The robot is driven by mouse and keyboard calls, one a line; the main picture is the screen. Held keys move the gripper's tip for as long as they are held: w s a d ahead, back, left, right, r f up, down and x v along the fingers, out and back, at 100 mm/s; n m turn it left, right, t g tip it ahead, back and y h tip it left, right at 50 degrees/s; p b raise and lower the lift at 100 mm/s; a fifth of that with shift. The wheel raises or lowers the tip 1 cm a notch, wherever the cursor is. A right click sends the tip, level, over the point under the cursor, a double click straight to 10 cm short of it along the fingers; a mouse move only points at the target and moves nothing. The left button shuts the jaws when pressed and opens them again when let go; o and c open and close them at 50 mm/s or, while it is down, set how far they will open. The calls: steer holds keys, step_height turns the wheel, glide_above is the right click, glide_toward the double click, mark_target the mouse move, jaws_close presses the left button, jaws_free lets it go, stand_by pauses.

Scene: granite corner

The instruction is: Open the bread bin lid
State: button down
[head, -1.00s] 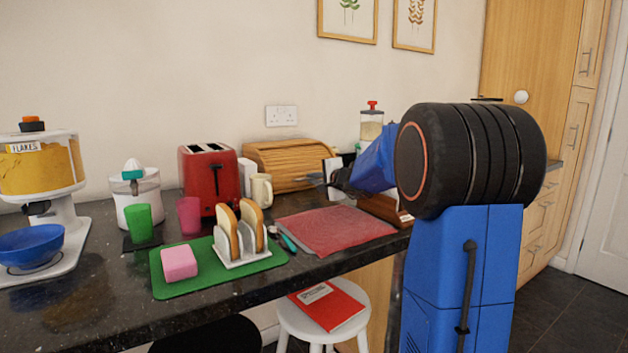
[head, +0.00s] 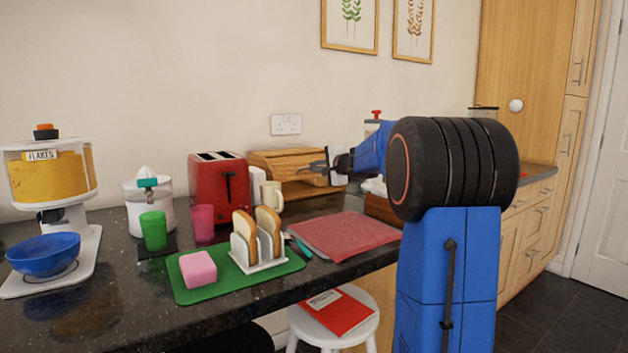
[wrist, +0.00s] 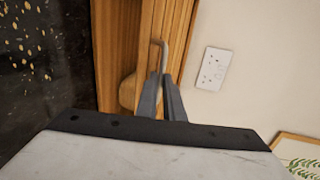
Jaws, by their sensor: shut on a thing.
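The wooden bread bin (head: 300,189) stands against the wall at the back of the counter. Its slatted lid (head: 285,156) is partly rolled up, with an opening below it. In the wrist view, the lid (wrist: 176,30) carries a thin metal handle (wrist: 164,46). My gripper (head: 322,166) reaches in from the right at the bin's front. In the wrist view, my gripper (wrist: 162,78) is shut on the handle. A rounded tan thing (wrist: 127,92), perhaps bread, shows in the opening, partly hidden by a finger.
A red cloth (head: 345,234) lies flat in front. A toast rack (head: 262,250) sits on a green mat (head: 192,289). A wall socket (head: 286,124) is above the bin.

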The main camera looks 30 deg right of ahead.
mark_target(300, 157)
steer(key=shift+w+a+r, duration=0.1)
steer(key=shift+w+r, duration=1.8)
steer(key=shift+r, duration=0.1)
steer(key=shift+w+r+g, duration=0.45)
steer(key=shift+w+g, duration=0.1)
steer(key=shift+w, duration=0.15)
steer(key=shift+w+r+g, duration=0.45)
steer(key=shift+w+g, duration=0.1)
steer(key=shift+w, duration=0.15)
steer(key=shift+w+r+g, duration=0.3)
steer(key=shift+w+g, duration=0.25)
steer(key=shift+w, duration=0.25)
steer(key=shift+w+r+g, duration=0.3)
steer(key=shift+w+g, duration=0.25)
steer(key=shift+w, duration=0.25)
steer(key=shift+w+a+r, duration=0.1)
steer(key=shift+w+r, duration=0.1)
steer(key=shift+w, duration=0.85)
steer(key=shift+w+r, duration=0.1)
steer(key=shift+w, duration=0.15)
steer(key=shift+r, duration=0.1)
steer(key=c, duration=1.9)
jaws_free()
steer(key=shift+s+r, duration=0.1)
steer(key=shift+s, duration=0.05)
steer(key=shift+f, duration=0.25)
